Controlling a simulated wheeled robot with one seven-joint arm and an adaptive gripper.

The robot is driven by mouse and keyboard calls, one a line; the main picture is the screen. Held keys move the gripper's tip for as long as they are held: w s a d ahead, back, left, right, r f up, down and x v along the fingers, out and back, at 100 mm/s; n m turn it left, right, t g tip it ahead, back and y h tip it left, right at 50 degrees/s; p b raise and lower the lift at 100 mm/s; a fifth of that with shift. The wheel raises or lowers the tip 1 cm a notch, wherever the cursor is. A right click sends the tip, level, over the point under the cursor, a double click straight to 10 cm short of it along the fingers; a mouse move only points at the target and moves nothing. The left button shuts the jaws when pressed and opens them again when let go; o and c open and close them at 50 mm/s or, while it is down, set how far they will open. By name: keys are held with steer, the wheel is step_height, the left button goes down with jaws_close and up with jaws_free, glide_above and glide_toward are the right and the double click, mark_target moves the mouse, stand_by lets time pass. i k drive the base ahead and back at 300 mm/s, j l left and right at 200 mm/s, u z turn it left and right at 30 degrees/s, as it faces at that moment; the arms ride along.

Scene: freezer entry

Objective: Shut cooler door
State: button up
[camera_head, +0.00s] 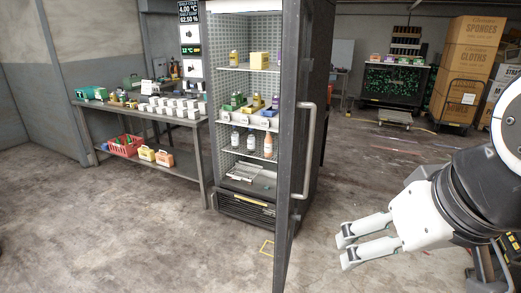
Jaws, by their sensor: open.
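The cooler (222,95) stands in the middle of the view with bottles and boxes on its lit shelves. Its dark door (290,150) stands open and shows nearly edge-on at the cooler's right side. A long pale vertical handle (304,150) is on the door's right face. My gripper (345,248) is at the lower right, to the right of the door and below the handle's level in the picture. Its two white fingers are apart and empty, pointing left toward the door. No contact with the door shows.
A metal shelf table (90,104) with white boxes and a red basket (125,145) stands left of the cooler. Stacked cartons (468,60) on a cart and a dark display case (394,82) stand at the back right. The concrete floor around the door is mostly clear.

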mark_target(294, 103)
steer(key=i+l+u, duration=0.1)
steer(key=i+l, duration=0.3)
steer(key=l, duration=0.25)
steer(key=i+l+u, duration=0.3)
steer(key=i+l, duration=0.25)
steer(key=i+l+u, duration=0.1)
steer(key=i+l, duration=0.3)
steer(key=l, duration=0.15)
steer(key=j, duration=1.15)
steer(key=i, duration=0.05)
